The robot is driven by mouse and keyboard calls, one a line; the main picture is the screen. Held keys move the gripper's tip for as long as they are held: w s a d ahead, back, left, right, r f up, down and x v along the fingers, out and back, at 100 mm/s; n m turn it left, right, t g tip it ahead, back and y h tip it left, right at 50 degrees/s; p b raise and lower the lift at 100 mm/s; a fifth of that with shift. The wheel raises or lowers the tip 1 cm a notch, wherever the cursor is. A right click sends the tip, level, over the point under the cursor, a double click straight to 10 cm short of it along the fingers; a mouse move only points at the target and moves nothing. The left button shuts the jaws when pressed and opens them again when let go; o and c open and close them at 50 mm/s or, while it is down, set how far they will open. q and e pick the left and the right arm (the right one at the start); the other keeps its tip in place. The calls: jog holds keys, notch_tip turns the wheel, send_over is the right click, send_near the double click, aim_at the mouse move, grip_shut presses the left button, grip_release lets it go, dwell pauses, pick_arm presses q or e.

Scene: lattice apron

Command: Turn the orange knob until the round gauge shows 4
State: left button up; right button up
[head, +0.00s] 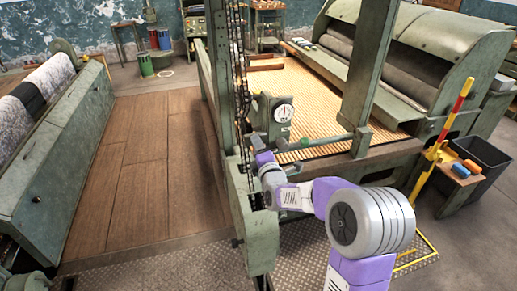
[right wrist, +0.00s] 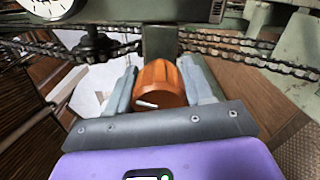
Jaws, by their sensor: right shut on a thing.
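The orange knob (right wrist: 160,82) sits between the two grey fingers of my right gripper (right wrist: 162,88) in the right wrist view. The fingers are closed on its sides. A short white mark shows on the knob's near face, lying nearly level. In the head view my right gripper (head: 258,143) is at the green machine post, and the knob is hidden there. The round gauge (head: 284,112) has a white face and sits on a green housing just above and right of the gripper. Its lower edge (right wrist: 48,8) shows in the right wrist view. Its reading is too small to tell. My left gripper is out of view.
Chains (right wrist: 240,50) run behind the knob on both sides. A green upright (head: 366,70) and a rail with a green-knobbed lever (head: 305,142) stand right of the gauge. A wooden walkway (head: 140,165) lies clear at left. A black bin (head: 484,158) stands at right.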

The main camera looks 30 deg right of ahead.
jog(key=o, duration=1)
jog(key=p+v, duration=0.1)
jog(key=v, duration=0.6)
jog(key=shift+s+a, duration=0.1)
jog(key=shift+s, duration=0.15)
